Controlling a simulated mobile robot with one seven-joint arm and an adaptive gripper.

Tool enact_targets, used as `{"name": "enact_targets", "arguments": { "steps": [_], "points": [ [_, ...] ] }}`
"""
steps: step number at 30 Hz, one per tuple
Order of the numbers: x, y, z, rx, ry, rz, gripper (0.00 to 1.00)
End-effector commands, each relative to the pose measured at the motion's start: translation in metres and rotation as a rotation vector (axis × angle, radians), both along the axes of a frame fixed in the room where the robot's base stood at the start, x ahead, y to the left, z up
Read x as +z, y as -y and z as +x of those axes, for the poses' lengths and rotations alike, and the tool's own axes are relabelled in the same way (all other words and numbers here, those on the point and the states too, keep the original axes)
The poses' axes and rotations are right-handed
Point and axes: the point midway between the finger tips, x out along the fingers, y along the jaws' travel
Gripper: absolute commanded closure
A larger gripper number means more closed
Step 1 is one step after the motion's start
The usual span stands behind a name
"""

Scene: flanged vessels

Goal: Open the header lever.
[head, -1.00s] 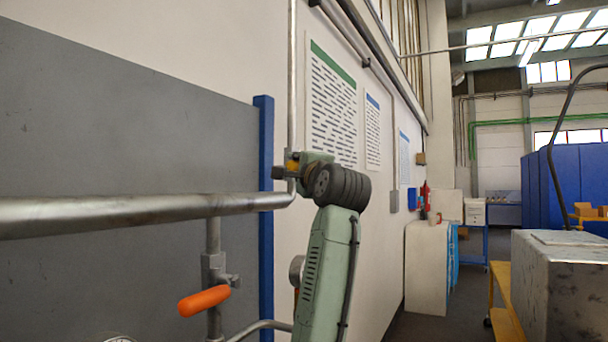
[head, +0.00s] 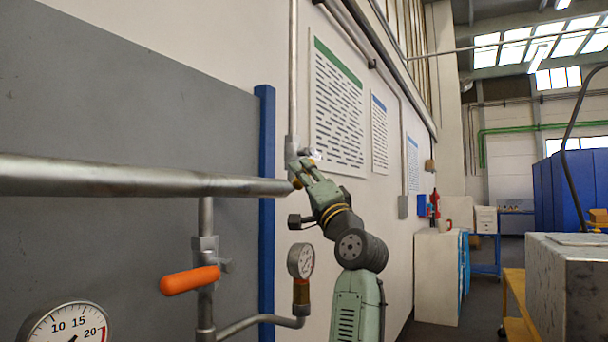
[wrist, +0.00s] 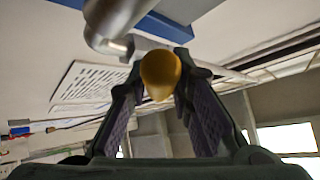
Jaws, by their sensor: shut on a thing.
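A yellow, round-ended lever grip (wrist: 160,72) sits between the two dark finger pads of my gripper (wrist: 160,85) in the wrist view. My gripper (head: 300,172) is shut on it at the right end of the thick grey header pipe (head: 120,178), where that pipe meets the upright pipe. In the head view the grip is mostly hidden by my fingers; only a small yellow patch shows. The lever's stem and valve body cannot be made out. The header pipe's end also shows above the fingers in the wrist view (wrist: 115,20).
A large gauge (head: 65,325) and a smaller gauge (head: 301,261) stand nearby. A blue post (head: 265,200) and grey panel (head: 130,110) are behind. A metal box (head: 570,285) stands right.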

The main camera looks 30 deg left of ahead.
Motion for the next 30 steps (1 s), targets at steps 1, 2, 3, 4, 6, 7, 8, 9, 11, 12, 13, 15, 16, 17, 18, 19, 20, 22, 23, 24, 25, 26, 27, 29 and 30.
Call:
{"name": "enact_targets", "arguments": {
  "steps": [1,2,3,4,6,7,8,9,11,12,13,15,16,17,18,19,20,22,23,24,25,26,27,29,30],
  "points": [
    [-0.0044,-0.0012,0.0017,0.001,0.003,-0.005,1.00],
    [-0.0046,-0.0013,0.0016,0.000,0.008,-0.006,1.00],
    [-0.0046,-0.0013,0.0014,0.002,0.013,-0.005,1.00],
    [-0.0046,-0.0014,0.0012,0.002,0.015,-0.004,1.00],
    [-0.0046,-0.0014,0.0011,0.001,0.019,-0.005,1.00],
    [-0.0046,-0.0014,0.0011,0.002,0.020,-0.005,1.00],
    [-0.0045,-0.0014,0.0011,0.001,0.021,-0.005,1.00],
    [-0.0045,-0.0013,0.0011,0.001,0.021,-0.005,1.00],
    [-0.0043,-0.0014,0.0011,0.001,0.021,-0.005,1.00],
    [-0.0043,-0.0014,0.0011,0.001,0.021,-0.005,1.00],
    [-0.0043,-0.0014,0.0011,0.001,0.021,-0.005,1.00],
    [-0.0043,-0.0014,0.0011,0.002,0.020,-0.005,1.00],
    [-0.0042,-0.0013,0.0011,0.001,0.020,-0.004,1.00],
    [-0.0042,-0.0013,0.0011,0.001,0.020,-0.004,0.78],
    [-0.0041,-0.0013,0.0011,0.001,0.020,-0.004,0.75],
    [-0.0039,-0.0012,0.0010,0.001,0.021,-0.003,0.73],
    [-0.0038,-0.0011,0.0010,0.001,0.021,-0.003,0.71],
    [-0.0033,-0.0010,0.0007,0.001,0.021,-0.002,0.66],
    [-0.0031,-0.0009,0.0006,0.001,0.022,-0.002,0.64],
    [-0.0028,-0.0008,0.0005,0.001,0.022,-0.002,0.62],
    [-0.0027,-0.0007,0.0005,0.001,0.022,-0.002,0.60],
    [-0.0026,-0.0007,0.0004,0.000,0.022,-0.001,0.59],
    [-0.0024,-0.0005,0.0003,0.000,0.022,-0.001,0.59],
    [-0.0022,-0.0004,0.0002,0.000,0.022,-0.001,0.59],
    [-0.0021,-0.0004,0.0002,0.001,0.023,0.000,0.59]
  ]
}}
